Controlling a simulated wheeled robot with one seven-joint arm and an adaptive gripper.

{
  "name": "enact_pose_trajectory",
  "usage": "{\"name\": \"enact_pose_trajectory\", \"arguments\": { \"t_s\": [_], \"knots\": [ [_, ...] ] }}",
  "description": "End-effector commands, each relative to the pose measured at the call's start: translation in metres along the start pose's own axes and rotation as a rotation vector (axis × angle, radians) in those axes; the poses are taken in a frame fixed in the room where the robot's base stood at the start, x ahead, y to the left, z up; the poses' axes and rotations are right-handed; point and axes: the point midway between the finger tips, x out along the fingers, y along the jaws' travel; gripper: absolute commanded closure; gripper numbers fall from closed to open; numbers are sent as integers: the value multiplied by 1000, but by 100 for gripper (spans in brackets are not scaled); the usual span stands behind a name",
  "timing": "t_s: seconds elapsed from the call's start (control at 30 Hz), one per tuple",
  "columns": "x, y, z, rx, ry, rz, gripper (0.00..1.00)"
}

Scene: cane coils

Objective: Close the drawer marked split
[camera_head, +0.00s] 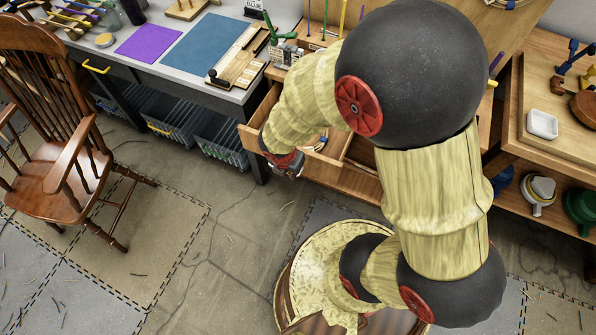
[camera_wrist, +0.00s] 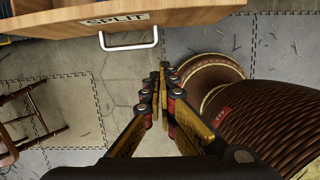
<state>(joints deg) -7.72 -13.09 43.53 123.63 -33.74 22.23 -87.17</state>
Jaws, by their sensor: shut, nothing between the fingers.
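The drawer marked split (camera_wrist: 170,17) is in the upper part of the wrist view, with its SPLIT label (camera_wrist: 117,20) and pale metal handle (camera_wrist: 128,44) on the wooden front. In the head view an open wooden drawer (camera_head: 335,172) sticks out of the bench, partly hidden by my arm; its label does not show. My gripper (camera_wrist: 163,78) is shut and empty, just outside the drawer front, to the right of the handle in the wrist view. In the head view my gripper (camera_head: 285,166) is at the drawer's front, mostly hidden by my wrist. I cannot tell whether it touches the front.
A wooden rocking chair (camera_head: 50,150) stands further left. Shelving with a white dish (camera_head: 542,125) is at the right. The floor between chair and drawer is open.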

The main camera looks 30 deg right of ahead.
Motion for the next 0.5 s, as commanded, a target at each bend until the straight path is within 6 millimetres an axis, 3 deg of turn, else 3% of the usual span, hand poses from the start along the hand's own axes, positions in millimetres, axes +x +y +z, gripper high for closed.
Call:
{"name": "enact_pose_trajectory", "arguments": {
  "t_s": [0.23, 0.5],
  "knots": [
    [17, 0, -1, -40, 1, 0, 100],
    [69, 0, -1, -36, 1, 0, 100]
  ]
}}
